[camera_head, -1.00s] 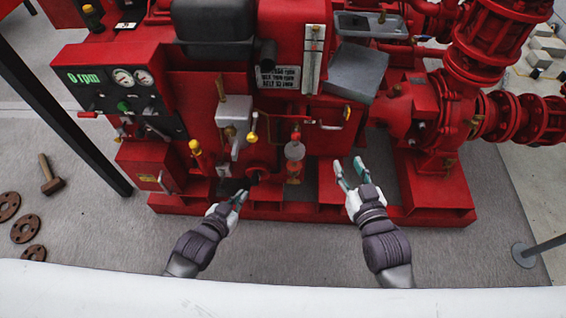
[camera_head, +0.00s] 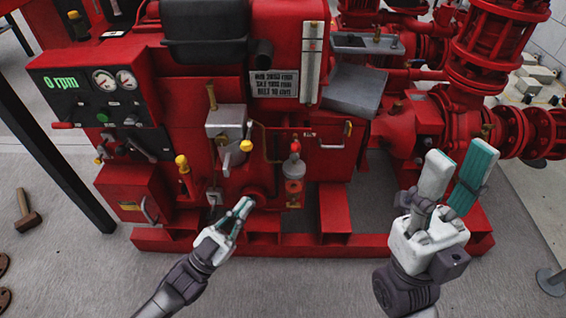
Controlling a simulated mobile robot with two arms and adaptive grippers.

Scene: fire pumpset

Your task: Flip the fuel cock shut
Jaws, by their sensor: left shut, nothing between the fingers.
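The red fire pumpset (camera_head: 330,210) fills the middle of the view. A fuel filter with a clear bowl (camera_head: 294,185) and a red-topped fitting (camera_head: 295,146) hangs on its front. I cannot tell which small part is the fuel cock. My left gripper (camera_head: 246,204) is shut and empty, left of and below the filter bowl. My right gripper (camera_head: 458,168) is open and empty, raised well to the right of the filter.
A gauge panel (camera_head: 100,95) reading 0 rpm is at the left, above a red box (camera_head: 135,195). A dark post (camera_head: 45,150) stands at far left. A hammer (camera_head: 27,212) lies on the floor. The pump's round casing (camera_head: 410,125) is behind my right gripper.

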